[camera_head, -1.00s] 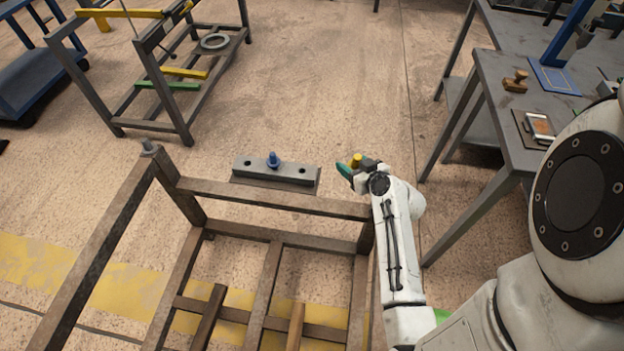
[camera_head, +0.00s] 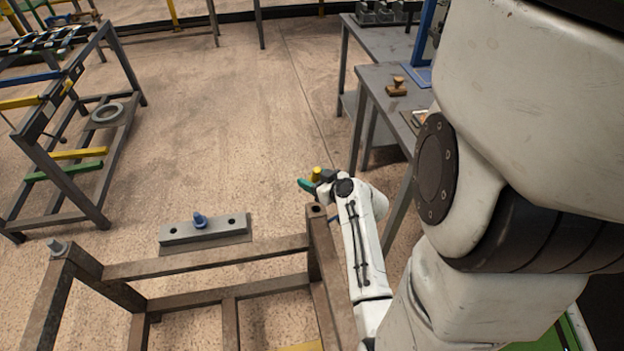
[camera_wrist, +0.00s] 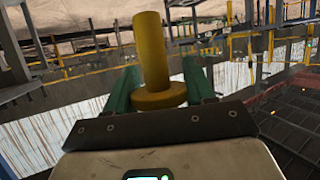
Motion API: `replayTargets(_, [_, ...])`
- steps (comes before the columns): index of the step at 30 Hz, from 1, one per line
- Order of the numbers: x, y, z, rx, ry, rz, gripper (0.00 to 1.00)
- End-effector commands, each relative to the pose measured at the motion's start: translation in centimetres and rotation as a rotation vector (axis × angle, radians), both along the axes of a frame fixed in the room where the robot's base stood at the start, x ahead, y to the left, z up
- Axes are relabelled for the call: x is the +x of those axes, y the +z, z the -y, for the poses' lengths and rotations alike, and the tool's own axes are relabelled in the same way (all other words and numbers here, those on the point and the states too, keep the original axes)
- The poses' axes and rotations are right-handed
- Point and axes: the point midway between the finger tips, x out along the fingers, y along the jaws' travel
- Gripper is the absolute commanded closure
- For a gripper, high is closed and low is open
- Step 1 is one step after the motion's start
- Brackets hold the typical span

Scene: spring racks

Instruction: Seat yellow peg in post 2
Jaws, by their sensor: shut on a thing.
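The yellow peg (camera_head: 316,173) is in my gripper (camera_head: 309,184), upright between its green fingers in the head view. In the wrist view the peg (camera_wrist: 152,50) has a wide collar (camera_wrist: 158,97) low down, with a green finger on each side. My gripper shows behind the brown frame's right post (camera_head: 317,211), whose top has a dark hole. The left post (camera_head: 57,246) has a grey stub on top. No numbers are visible, so I cannot tell which is post 2.
A grey block (camera_head: 176,234) on the floor holds a blue peg (camera_head: 199,219) between two holes. A grey workbench (camera_head: 385,80) stands at right, a dark rack (camera_head: 60,175) at left.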

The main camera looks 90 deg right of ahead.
Motion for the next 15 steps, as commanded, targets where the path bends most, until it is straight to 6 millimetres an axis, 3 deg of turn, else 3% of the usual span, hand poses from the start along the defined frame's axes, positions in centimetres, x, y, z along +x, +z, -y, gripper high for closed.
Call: replayTargets(15, [0.1, -4.2, 0.0, -0.002, 0.002, 0.000, 1.00])
